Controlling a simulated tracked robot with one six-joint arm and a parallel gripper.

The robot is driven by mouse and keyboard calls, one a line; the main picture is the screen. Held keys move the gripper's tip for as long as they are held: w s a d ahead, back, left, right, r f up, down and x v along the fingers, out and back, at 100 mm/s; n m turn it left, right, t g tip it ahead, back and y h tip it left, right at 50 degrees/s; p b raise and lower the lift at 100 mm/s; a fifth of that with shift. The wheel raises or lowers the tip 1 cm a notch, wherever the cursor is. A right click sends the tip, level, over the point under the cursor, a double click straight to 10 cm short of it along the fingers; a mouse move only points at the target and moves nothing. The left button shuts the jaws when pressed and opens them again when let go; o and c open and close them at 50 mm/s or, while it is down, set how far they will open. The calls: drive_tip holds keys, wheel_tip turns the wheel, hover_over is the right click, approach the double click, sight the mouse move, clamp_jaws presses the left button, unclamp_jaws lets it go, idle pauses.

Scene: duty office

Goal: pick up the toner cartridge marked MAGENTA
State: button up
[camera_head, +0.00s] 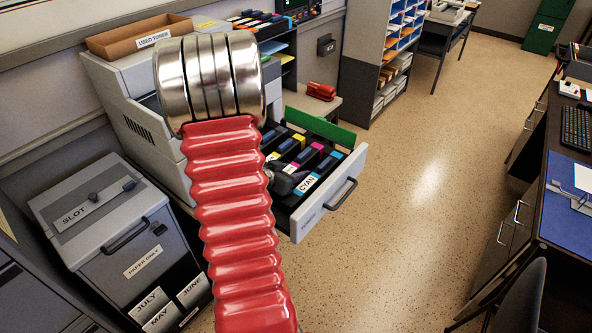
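An open printer drawer (331,207) holds a row of dark toner cartridges with coloured ends. The cartridge with magenta marks (317,146) lies between the one with yellow marks (299,138) and the one labelled CYAN (308,183). I cannot read the word MAGENTA on it. My gripper (287,181) shows as a small dark grey shape at the left of the drawer, over the near ends of the cartridges. My red ribbed arm hides much of it. I cannot tell whether its fingers touch a cartridge or are open.
The grey printer (140,110) stands left of the drawer, with a USED TONER tray (135,36) on top. A grey PAPER ONLY bin (130,235) is at lower left. A red stapler (321,91) lies behind the drawer. The floor (430,190) to the right is clear.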

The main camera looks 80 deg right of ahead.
sight(295, 165)
clamp_jaws()
idle(0.3)
drive_tip(key=shift+r, duration=0.15)
wheel_tip(295, 165, up, 18)
idle(0.7)
idle(0.5)
